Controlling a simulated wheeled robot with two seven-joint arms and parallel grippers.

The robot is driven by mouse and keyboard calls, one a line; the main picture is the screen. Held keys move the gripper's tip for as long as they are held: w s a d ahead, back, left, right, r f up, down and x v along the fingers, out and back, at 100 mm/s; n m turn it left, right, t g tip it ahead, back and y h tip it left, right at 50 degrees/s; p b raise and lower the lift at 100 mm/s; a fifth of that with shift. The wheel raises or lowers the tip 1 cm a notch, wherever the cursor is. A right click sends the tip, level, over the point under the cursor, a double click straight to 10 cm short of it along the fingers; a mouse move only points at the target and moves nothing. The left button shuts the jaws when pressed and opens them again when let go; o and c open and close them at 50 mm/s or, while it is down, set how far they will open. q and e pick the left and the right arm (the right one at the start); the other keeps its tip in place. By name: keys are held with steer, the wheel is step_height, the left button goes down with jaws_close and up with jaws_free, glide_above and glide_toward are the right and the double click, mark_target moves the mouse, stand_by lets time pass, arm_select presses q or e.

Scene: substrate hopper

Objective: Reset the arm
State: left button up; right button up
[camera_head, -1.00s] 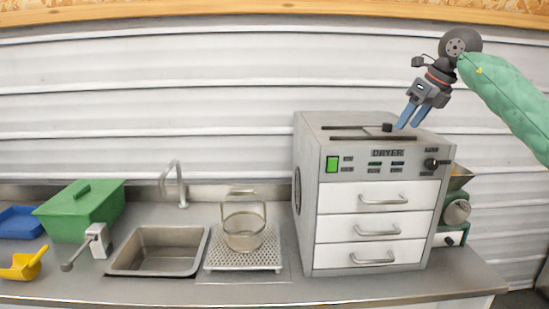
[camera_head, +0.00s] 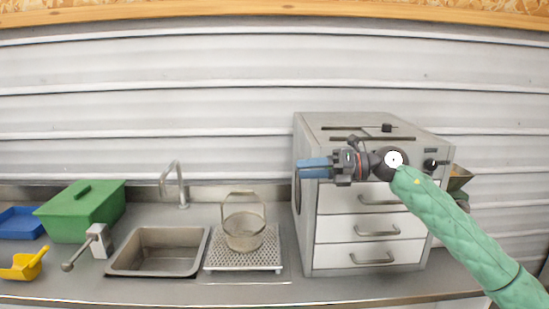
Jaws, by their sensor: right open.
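My right gripper (camera_head: 314,168) is in front of the upper left part of the dryer. Its blue fingers point left, and it is open with nothing seen between the fingers. My green-sleeved right arm comes in from the lower right and covers part of the dryer's front panel and drawers. The grey dryer (camera_head: 308,230) stands on the counter with several white drawers, all shut. My left gripper is not in view.
A wire basket (camera_head: 244,232) with its handle up stands on a perforated tray (camera_head: 222,262). Left of it are a sink (camera_head: 160,250) with a tap (camera_head: 182,190), a green lidded box (camera_head: 70,222), a blue tray (camera_head: 18,225) and a yellow scoop (camera_head: 25,268). A hopper machine (camera_head: 459,180) is partly hidden at right.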

steer(key=s+d+f+n+t+h, duration=0.4)
steer(key=f+n+t+h, duration=0.1)
steer(key=f+n, duration=0.6)
steer(key=s+d+f+n+t+h, duration=0.4)
steer(key=f+n+h, duration=0.2)
steer(key=f+n, duration=0.55)
steer(key=s+d+f+n+t+h, duration=0.4)
steer(key=f+n+t+h, duration=0.1)
steer(key=f+n, duration=0.65)
steer(key=s+f+m+g, duration=0.2)
steer(key=s+f+g, duration=0.55)
steer(key=s, duration=0.65)
steer(key=s+f+m+g, duration=0.1)
steer(key=s+f+g, duration=0.4)
steer(key=s+f, duration=0.8)
steer(key=s+a+f+g, duration=0.1)
steer(key=s+a+f, duration=0.1)
steer(key=f, duration=1)
steer(key=s+a+f+g, duration=0.1)
steer(key=s+a+f, duration=0.1)
steer(key=f, duration=1)
steer(key=shift+s+a+f, duration=0.15)
steer(key=shift+s+f, duration=0.05)
steer(key=shift+f, duration=0.05)
steer(key=shift+y, duration=0.3)
